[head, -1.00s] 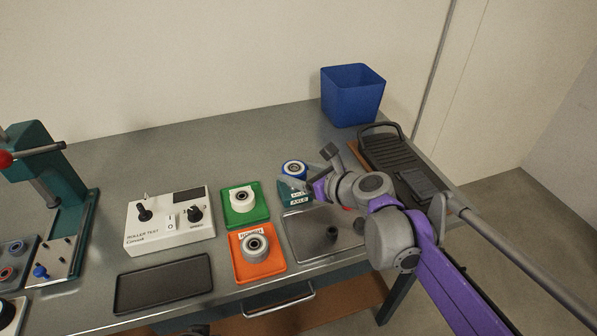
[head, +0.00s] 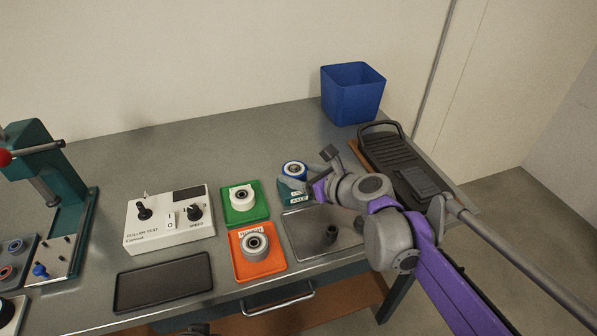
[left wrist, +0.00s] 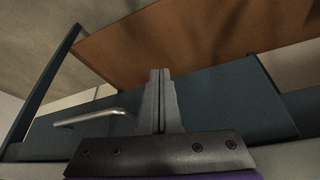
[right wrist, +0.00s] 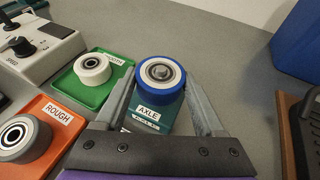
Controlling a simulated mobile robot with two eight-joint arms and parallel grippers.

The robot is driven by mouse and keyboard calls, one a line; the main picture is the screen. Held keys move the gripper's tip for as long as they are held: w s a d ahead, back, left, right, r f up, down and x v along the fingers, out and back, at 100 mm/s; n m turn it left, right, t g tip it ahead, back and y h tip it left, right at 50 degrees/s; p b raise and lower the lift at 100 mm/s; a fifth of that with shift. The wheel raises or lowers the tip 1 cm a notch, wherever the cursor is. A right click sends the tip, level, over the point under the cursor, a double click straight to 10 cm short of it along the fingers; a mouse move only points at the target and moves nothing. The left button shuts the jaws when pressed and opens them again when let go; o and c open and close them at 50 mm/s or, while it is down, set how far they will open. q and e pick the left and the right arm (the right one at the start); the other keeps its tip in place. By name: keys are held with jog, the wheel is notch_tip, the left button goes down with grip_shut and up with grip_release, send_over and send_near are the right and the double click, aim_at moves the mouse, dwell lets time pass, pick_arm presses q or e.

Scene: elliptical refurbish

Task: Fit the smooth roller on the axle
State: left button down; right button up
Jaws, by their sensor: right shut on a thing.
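A blue-rimmed roller with a white hub (right wrist: 160,72) sits at the teal axle block (right wrist: 153,113) labelled AXLE; a metal pin end shows in its centre. They also show in the head view as the roller (head: 294,169) and block (head: 291,188). My right gripper (right wrist: 160,84) has its fingers on either side of the roller and is shut on it. A white roller (right wrist: 92,68) sits in the green tray (right wrist: 105,93), whose label is partly hidden. My left gripper (left wrist: 160,75) is shut and empty, its fingers together below the table edge near a drawer handle.
A grey roller (head: 254,244) sits in the orange tray (head: 245,273) marked ROUGH. The roller test console (head: 168,235), black tray (head: 163,284) and teal press (head: 72,225) stand left. A blue bin (head: 352,95) stands at the back right.

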jog(key=shift+f, duration=0.2)
jog(key=o, duration=1.2)
jog(key=p+v, duration=0.5)
jog(key=v, duration=0.6)
jog(key=shift+s, duration=0.1)
